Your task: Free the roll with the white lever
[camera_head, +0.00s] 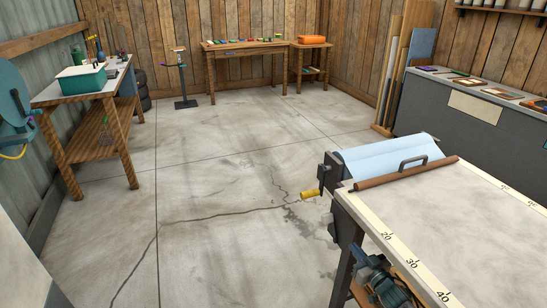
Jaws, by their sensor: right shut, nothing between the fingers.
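A light blue roll or sheet (392,152) lies across the far end of the cutting table (455,210). A dark bracket (332,172) stands at its left end, with a yellow handle (310,194) sticking out to the left. A brown bar (405,174) with a dark grip (413,161) lies across the table in front of the roll. I cannot make out a white lever. My left gripper is not in view.
A workbench (92,88) with a teal box (80,78) stands at the left. A wooden table (245,44) with small coloured items is at the back. A grey counter (470,100) runs along the right wall. The concrete floor between is open.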

